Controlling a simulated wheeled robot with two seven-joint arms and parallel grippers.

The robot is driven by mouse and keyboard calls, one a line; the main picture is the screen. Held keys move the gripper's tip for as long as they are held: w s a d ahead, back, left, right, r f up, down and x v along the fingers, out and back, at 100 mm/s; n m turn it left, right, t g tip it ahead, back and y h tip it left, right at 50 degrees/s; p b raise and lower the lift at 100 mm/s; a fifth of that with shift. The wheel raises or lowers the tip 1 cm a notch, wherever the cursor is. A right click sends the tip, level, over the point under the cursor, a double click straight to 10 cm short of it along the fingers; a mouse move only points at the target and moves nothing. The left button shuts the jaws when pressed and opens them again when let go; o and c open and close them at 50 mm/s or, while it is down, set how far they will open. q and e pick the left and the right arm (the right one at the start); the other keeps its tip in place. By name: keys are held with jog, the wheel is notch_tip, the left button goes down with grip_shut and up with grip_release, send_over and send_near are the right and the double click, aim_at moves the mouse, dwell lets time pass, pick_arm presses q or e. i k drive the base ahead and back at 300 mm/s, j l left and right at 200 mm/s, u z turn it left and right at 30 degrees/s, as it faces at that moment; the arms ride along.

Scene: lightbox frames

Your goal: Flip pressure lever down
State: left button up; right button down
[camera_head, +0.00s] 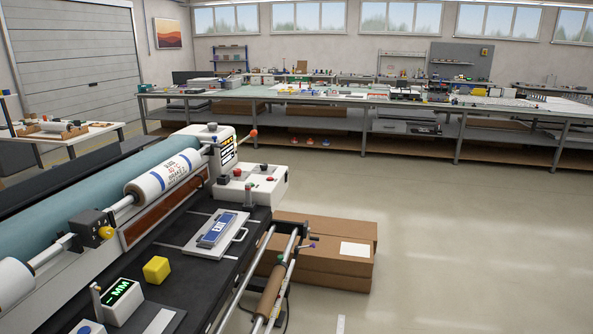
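A laminating machine with a blue-green roller (150,176) runs along the left side of the view. At its far end a thin rod with an orange-red ball knob (253,133) sticks out to the right from a white end housing (226,150). It looks like a lever and points slightly upward. In front of it is a white control box (262,190) with red and black knobs. A short grey upright handle (249,195) stands at the box's near side. Which one is the pressure lever is not labelled legibly. Neither of my grippers is in view.
Cardboard boxes (320,270) sit on the floor beside a front roller (270,292). Floor to the right is clear; long workbenches (360,100) stand behind.

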aim_at(253, 132)
jog(key=i+l+z, duration=0.1)
jog(key=i+z, duration=0.25)
jog(key=i, duration=1.3)
jog(key=i+l+u, duration=0.15)
jog(key=i+u, duration=0.35)
jog(key=i+l+u, duration=0.3)
jog(key=i+u, duration=0.2)
jog(key=i+l+u, duration=0.2)
jog(key=u, duration=0.2)
jog(key=i+l+u, duration=0.2)
jog(key=l+u, duration=0.25)
jog(key=i+l+u, duration=0.1)
jog(key=u, duration=0.3)
jog(key=l+u, duration=0.4)
jog(key=i+l, duration=0.05)
jog(key=l, duration=0.05)
